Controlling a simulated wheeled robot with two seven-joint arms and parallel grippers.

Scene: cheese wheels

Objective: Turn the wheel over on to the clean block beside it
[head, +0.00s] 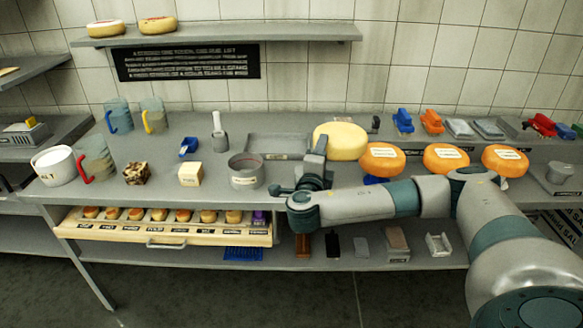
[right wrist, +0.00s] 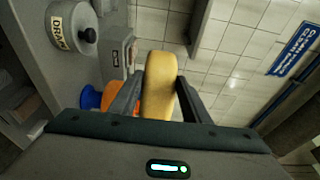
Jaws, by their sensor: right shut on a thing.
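The pale yellow cheese wheel (head: 341,140) is at the back of the bench, its broad top face showing in the head view. My right gripper (head: 318,160) is shut on its left edge. In the right wrist view the wheel (right wrist: 159,84) shows edge-on between the two fingers of the gripper (right wrist: 160,92). I cannot tell whether the wheel touches anything below, as its underside is hidden. A shallow grey tray (head: 278,139) lies just left of the wheel. I cannot make out for certain which thing is the clean block. My left gripper is not in view.
Orange labelled wheels (head: 446,158) stand to the right, near my arm. An open drawer (head: 165,234) holds several small cheeses. A wall shelf (head: 230,36) hangs above.

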